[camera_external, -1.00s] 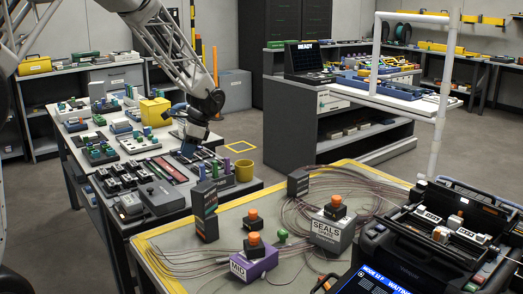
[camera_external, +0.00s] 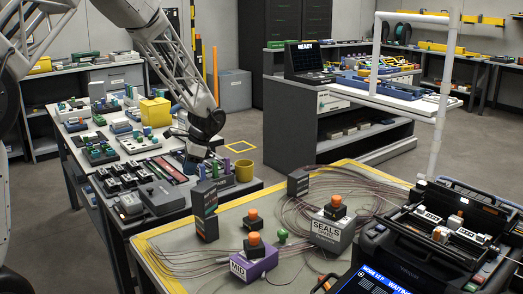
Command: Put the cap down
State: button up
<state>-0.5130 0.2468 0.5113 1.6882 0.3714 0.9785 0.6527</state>
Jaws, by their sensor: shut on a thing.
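A purple upright piece (camera_external: 227,166) stands a little further right. I cannot tell whether the cap touches the table.
A yellow cup (camera_external: 244,171) stands right of the purple piece. A yellow box (camera_external: 155,111) and trays of small parts fill the table further back. A grey-topped bench (camera_external: 190,235) in front holds orange-topped blocks, a SEALS box (camera_external: 331,233) and looped fibres.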

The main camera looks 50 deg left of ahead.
aim_at(191, 186)
jog(key=shift+f, duration=1.9)
jog(key=shift+f, duration=0.1)
jog(key=o, duration=0.6)
jog(key=v, duration=1.2)
jog(key=shift+d, duration=0.1)
